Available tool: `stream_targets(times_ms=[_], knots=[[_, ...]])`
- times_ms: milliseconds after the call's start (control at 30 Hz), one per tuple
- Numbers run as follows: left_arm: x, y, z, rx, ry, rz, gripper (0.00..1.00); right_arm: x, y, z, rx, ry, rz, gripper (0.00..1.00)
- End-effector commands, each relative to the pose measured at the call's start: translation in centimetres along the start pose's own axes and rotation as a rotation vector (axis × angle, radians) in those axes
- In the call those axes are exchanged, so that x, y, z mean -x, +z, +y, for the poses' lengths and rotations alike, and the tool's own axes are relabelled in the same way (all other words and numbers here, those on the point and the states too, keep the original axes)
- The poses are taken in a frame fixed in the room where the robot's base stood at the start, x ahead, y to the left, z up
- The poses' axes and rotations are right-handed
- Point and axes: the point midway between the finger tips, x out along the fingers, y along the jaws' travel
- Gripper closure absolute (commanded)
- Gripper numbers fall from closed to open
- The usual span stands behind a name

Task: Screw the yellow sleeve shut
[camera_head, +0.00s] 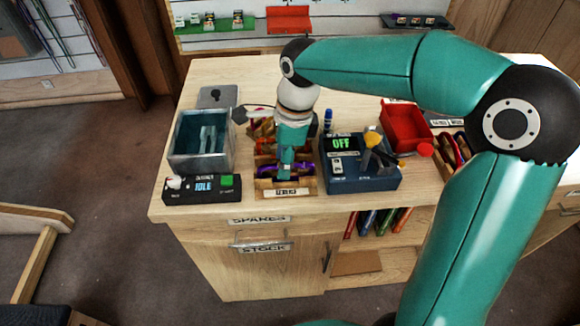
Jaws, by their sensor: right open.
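My right gripper (284,175) points down over a wooden tray (286,192) with a label on its front. The jaws are open, and a purple item (301,169) shows beside them in the front of the tray. The gripper hides part of that item, and I cannot tell whether they touch. Red and orange items lie further back in the tray, partly hidden by my wrist. I cannot make out a yellow sleeve there. A yellow part (373,138) shows on top of a blue device (362,181) to the right. My left gripper is not in view.
A metal bin (177,151) stands left of the tray, behind a black box (177,193) reading IDLE. The blue device's screen reads OFF. A red bin (404,129) stands at the back right, with slings beside it. The wooden counter (240,208) has little free room in front.

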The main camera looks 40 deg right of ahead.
Motion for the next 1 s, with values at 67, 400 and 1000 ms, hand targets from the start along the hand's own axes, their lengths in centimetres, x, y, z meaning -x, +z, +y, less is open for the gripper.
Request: stream_targets(times_ms=[67,400,1000], knots=[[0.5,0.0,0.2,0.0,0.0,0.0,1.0,0.5,0.1,0.0,0.0,0.0,0.0,0.54],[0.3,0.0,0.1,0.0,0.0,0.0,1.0,0.4,0.1,0.0,0.0,0.0,0.0,0.54],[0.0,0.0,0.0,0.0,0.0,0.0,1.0,0.4,0.1,1.0,0.0,0.0,0.0,0.54]])
